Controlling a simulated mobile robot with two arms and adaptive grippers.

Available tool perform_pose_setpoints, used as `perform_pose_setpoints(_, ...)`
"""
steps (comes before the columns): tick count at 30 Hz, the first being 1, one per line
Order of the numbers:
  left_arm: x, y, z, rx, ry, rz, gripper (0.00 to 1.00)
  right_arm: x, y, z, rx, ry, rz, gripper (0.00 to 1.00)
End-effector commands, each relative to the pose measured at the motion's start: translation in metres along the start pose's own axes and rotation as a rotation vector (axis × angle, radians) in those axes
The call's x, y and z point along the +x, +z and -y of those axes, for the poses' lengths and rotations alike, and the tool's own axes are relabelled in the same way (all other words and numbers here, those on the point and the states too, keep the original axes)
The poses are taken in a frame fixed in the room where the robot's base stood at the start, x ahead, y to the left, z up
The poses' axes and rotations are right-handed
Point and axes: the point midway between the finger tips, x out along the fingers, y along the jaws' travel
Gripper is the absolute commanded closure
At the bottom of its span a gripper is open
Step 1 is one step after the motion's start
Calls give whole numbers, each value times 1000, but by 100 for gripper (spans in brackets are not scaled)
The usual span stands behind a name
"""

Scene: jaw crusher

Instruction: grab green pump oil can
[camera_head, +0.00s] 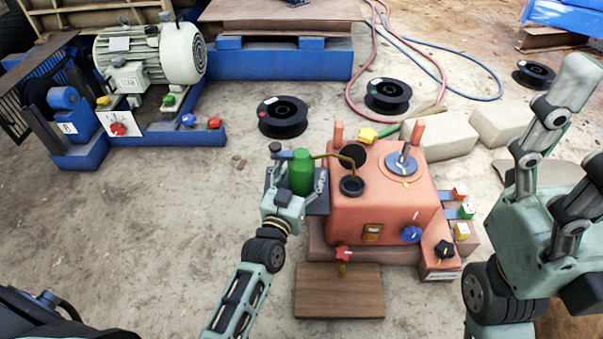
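The green pump oil can (300,173) stands upright on a dark grey ledge at the left side of an orange machine box (385,210). Its thin brass spout reaches right, over the box. My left gripper (297,184) comes from below with its fingers on either side of the can. A small gap seems to show between can and fingers, so it looks open around the can. The can's lower part is partly hidden by the gripper. My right gripper (588,125) is close to the camera at the right edge, empty and apparently open; part of it is cut off.
The orange box carries coloured knobs and a brown board (339,290) lies before it. Grey blocks (449,135), black spools (282,116) and red and blue hoses lie behind. A motor (150,55) on a blue frame stands at upper left. The ground at left is clear.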

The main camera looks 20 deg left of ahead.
Motion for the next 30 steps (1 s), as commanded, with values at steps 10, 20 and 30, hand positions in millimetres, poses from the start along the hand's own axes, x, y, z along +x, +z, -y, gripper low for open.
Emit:
perform_pose_setpoints(10,0,0,0,-1,0,0,52,0,0,0,0,0,0,29)
perform_pose_setpoints(20,0,0,0,-1,0,0,81,0,0,0,1,0,0,29)
perform_pose_setpoints(30,0,-2,0,-1,-1,-4,88,1,0,0,1,0,1,29)
